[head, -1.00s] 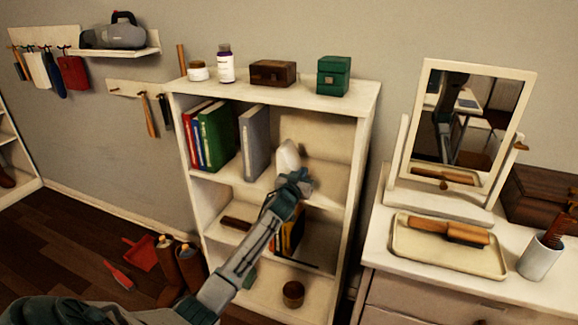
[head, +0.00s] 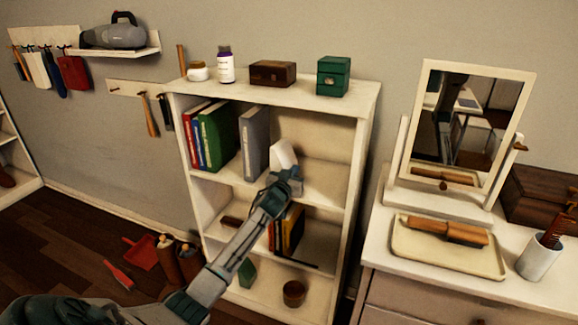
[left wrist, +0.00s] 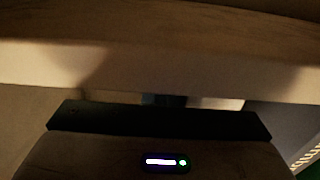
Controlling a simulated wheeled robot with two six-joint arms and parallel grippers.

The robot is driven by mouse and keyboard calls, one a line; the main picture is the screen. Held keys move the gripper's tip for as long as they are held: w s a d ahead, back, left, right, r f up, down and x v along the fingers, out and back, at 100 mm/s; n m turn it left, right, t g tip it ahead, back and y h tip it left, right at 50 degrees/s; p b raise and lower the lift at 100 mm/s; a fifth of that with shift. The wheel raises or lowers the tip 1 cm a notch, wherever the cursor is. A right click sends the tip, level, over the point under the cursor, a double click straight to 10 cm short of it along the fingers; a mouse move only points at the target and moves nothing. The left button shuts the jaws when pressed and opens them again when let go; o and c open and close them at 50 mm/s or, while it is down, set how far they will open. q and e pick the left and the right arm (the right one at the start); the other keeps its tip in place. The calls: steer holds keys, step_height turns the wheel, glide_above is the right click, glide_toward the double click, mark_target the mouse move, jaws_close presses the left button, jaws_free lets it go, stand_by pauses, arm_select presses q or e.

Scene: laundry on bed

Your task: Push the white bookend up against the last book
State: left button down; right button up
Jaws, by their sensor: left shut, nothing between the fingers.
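The white bookend (head: 283,156) stands on the upper shelf of the white bookcase, just right of the grey book (head: 256,143), the last in the row. Any gap between them is too small to tell. Green (head: 219,138), blue and red books stand to the left. My left gripper (head: 289,177) is shut and empty, in front of and slightly right of the bookend's lower part. It hides the bookend's foot; whether it touches cannot be told. In the left wrist view a pale board edge (left wrist: 160,65) fills the upper part. My right gripper is not in view.
The upper shelf (head: 325,198) is clear to the right of the bookend, up to the side wall. The bookcase top (head: 300,94) holds a jar, a bottle and two boxes. The lower shelf holds more books. A dresser with a mirror (head: 470,120) stands to the right.

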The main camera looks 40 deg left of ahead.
arm_select(q)
steer(key=shift+s+a+p, duration=0.2)
steer(key=shift+s+a, duration=0.1)
steer(key=shift+a, duration=0.8)
steer(key=shift+s+a+p, duration=0.2)
steer(key=shift+s+a, duration=0.05)
steer(key=shift+a, duration=0.8)
steer(key=shift+a, duration=0.1)
steer(key=shift+f, duration=0.1)
steer(key=shift+w+d, duration=0.1)
steer(key=shift+d, duration=0.35)
steer(key=shift+w+d+b, duration=0.25)
steer(key=shift+d+b, duration=0.35)
steer(key=shift+d, duration=0.45)
